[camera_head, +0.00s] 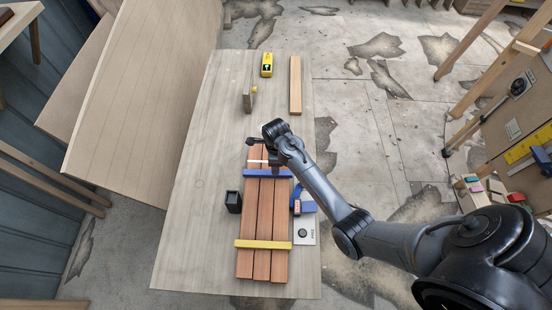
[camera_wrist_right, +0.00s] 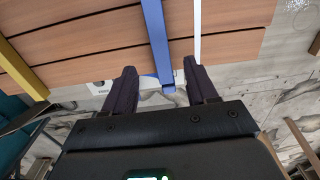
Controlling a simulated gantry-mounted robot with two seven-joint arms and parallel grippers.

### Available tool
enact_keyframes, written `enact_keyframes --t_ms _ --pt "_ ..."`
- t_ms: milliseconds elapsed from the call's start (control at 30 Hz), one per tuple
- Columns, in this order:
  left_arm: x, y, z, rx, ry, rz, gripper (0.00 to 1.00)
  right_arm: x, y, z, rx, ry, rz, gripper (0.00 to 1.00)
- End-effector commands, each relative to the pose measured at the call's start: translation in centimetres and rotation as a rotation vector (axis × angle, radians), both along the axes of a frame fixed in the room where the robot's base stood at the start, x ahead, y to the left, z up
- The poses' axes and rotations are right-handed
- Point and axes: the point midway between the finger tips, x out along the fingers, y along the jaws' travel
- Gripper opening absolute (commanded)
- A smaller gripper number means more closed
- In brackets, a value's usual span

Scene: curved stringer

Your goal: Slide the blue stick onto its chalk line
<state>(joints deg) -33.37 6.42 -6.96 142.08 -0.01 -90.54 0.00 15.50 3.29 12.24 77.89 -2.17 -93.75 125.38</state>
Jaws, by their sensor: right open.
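The blue stick (camera_head: 267,174) lies across several reddish planks (camera_head: 264,215), towards their far end. A white chalk line (camera_head: 256,161) crosses the planks just beyond it, roughly parallel and apart from it. In the right wrist view the blue stick (camera_wrist_right: 157,40) and the white line (camera_wrist_right: 197,30) run side by side with bare wood between. My right gripper (camera_wrist_right: 162,82) is open, with the stick's end showing between its fingers; contact cannot be told. In the head view my right gripper (camera_head: 265,150) hangs over the planks' far end and hides part of the line. My left gripper is not in view.
A yellow stick (camera_head: 262,244) crosses the planks nearer me. A black cup (camera_head: 233,201) stands left of them; a blue tool (camera_head: 304,206) and a pale card (camera_head: 304,231) lie right. A yellow box (camera_head: 267,65) and a loose board (camera_head: 295,85) lie farther off. The table's left side is clear.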

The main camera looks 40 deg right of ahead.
Motion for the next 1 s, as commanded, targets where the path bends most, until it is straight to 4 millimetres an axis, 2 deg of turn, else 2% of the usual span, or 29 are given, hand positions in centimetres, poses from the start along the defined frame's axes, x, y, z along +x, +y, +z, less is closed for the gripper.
enact_keyframes --t_ms 200,433,600,933,1000 --pt "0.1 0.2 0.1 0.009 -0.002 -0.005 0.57 -0.1 -0.1 -3.5 -0.001 0.004 -0.001 0.57" --pt "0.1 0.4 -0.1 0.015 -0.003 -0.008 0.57 0.0 0.0 -6.2 -0.001 0.001 0.001 0.57" --pt "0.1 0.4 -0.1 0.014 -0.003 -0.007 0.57 0.0 0.0 -7.1 -0.001 0.000 0.000 0.57" --pt "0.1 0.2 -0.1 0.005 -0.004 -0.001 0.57 0.0 0.0 -7.3 -0.001 -0.001 0.000 0.57" --pt "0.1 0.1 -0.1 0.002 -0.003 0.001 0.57 0.0 0.0 -7.3 -0.001 -0.001 0.000 0.48"
